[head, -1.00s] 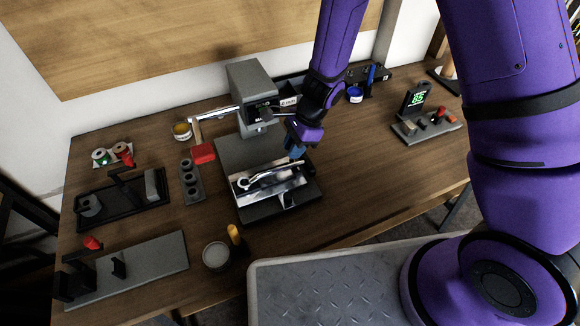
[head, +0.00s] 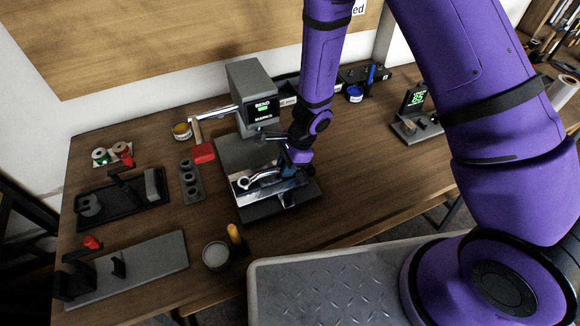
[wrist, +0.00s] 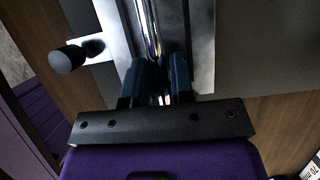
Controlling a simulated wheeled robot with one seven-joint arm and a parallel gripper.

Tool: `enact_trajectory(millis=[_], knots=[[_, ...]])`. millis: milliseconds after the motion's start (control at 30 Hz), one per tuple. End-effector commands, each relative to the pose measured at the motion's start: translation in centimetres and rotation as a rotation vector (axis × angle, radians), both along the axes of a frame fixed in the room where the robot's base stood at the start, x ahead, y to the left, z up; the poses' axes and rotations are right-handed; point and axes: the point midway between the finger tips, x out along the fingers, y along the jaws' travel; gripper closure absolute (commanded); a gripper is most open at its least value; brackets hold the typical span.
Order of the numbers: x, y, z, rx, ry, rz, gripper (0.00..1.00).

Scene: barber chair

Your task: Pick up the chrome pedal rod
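The chrome pedal rod (head: 262,177) lies in a shiny metal cradle (head: 240,197) on the bed of the grey bending machine (head: 250,85). Its ring-shaped end is at the left. My gripper (head: 295,171) points down at the rod's right part. In the wrist view my gripper's blue fingertips (wrist: 162,80) are close together with a narrow gap. The shiny rod (wrist: 150,28) runs towards that gap. The fingers look to be on either side of it, but whether they press on it cannot be told.
A small display stand (head: 415,105) is at right. The table between is mostly clear.

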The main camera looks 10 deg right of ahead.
Motion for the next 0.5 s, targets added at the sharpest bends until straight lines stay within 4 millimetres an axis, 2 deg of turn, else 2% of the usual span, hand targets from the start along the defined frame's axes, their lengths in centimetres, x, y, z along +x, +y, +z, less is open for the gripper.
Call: enact_trajectory(millis=[33,133,500], knots=[[0.00,0.00,0.01,0.000,0.000,0.000,0.78],[0.00,-0.01,0.02,0.000,0.000,0.000,1.00],[0.02,0.00,0.19,0.001,0.000,0.001,1.00]])
